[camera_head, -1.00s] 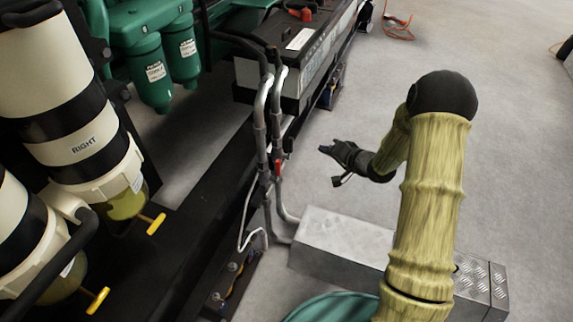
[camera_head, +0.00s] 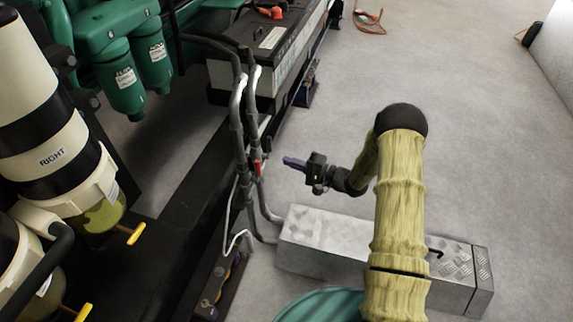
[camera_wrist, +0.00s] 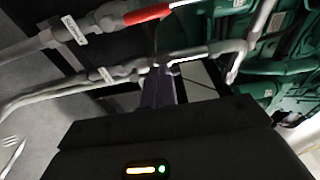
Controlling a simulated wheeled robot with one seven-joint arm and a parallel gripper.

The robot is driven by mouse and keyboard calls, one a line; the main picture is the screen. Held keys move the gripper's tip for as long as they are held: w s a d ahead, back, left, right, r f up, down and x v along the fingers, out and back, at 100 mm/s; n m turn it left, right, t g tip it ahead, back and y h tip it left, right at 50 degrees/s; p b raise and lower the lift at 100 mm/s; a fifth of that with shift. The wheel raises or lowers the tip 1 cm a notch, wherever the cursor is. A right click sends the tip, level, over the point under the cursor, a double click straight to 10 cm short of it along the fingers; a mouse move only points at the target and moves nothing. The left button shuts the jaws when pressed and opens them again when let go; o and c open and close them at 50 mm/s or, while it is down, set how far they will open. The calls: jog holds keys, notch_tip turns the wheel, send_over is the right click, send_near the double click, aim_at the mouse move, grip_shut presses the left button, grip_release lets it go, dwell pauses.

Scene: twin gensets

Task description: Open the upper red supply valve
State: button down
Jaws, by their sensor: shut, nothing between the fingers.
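In the head view, a red valve handle (camera_head: 257,168) sits on the pair of grey pipes beside the genset. In the wrist view, a red lever (camera_wrist: 150,14) lies along the upper pipe, close to a white label. A second valve with a dark lever (camera_wrist: 188,51) is on the lower pipe. My gripper (camera_head: 287,161) is just right of the pipes in the head view, pointing at them, with a small apparent gap. Its fingers also show in the wrist view (camera_wrist: 158,82), shut and empty, in front of the lower pipe. Whether they touch that pipe is unclear.
A silver tread-plate box (camera_head: 330,238) lies on the floor below my arm. A black battery box (camera_head: 275,45) stands behind the pipes. Filters marked RIGHT (camera_head: 60,150) are at the left. The floor to the right is mostly clear.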

aim_at(257, 171)
jog(key=a+b, duration=0.4)
jog(key=a, duration=0.4)
jog(key=shift+s+r, duration=0.1)
dwell(0.5)
jog(key=shift+s+a+p, duration=0.15)
jog(key=shift+s+p, duration=0.3)
jog(key=shift+p, duration=0.55)
